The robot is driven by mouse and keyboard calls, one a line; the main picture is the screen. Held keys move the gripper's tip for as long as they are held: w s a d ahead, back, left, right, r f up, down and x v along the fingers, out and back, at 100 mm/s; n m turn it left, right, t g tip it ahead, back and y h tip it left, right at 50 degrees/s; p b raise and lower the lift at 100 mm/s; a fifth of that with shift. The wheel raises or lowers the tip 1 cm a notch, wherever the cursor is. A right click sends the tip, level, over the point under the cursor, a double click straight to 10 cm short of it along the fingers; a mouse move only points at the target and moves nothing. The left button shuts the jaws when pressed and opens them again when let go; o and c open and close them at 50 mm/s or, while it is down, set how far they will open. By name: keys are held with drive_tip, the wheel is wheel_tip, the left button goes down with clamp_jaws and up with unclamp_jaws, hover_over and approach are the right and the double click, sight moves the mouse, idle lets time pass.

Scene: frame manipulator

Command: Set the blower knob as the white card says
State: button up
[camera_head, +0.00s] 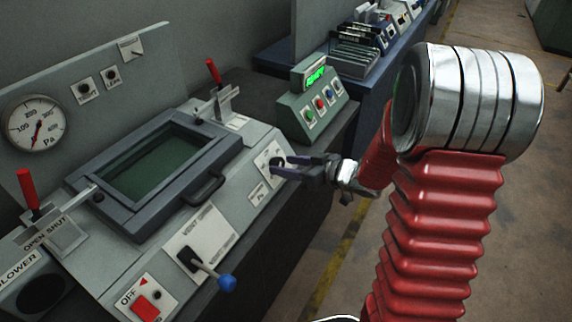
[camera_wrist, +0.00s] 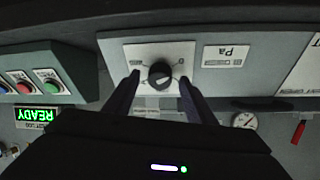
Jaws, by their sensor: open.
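A round black knob (camera_wrist: 159,74) sits on a white dial plate (camera_wrist: 183,48) with small marks around it, upside down in the wrist view. The same plate (camera_head: 264,152) shows on the sloping console front in the head view. My gripper (camera_head: 281,169) is open at that plate. In the wrist view its two fingers (camera_wrist: 159,79) stand either side of the knob, with gaps showing.
A pressure gauge (camera_head: 35,124) stands on the back panel. A windowed hatch (camera_head: 160,160), red-handled clamps (camera_head: 27,188), a blue-tipped vent lever (camera_head: 227,283) and a red OFF button (camera_head: 145,308) are nearby. A READY box (camera_head: 311,100) with coloured buttons stands behind my gripper.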

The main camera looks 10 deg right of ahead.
drive_tip(key=shift+w+a+f, duration=0.3)
drive_tip(key=shift+w+a, duration=0.1)
drive_tip(key=shift+w, duration=0.1)
drive_tip(key=shift+c, duration=0.4)
drive_tip(key=c, duration=0.9)
drive_tip(key=shift+d, duration=0.3)
drive_tip(key=shift+c, duration=0.3)
drive_tip(key=shift+a, duration=0.15)
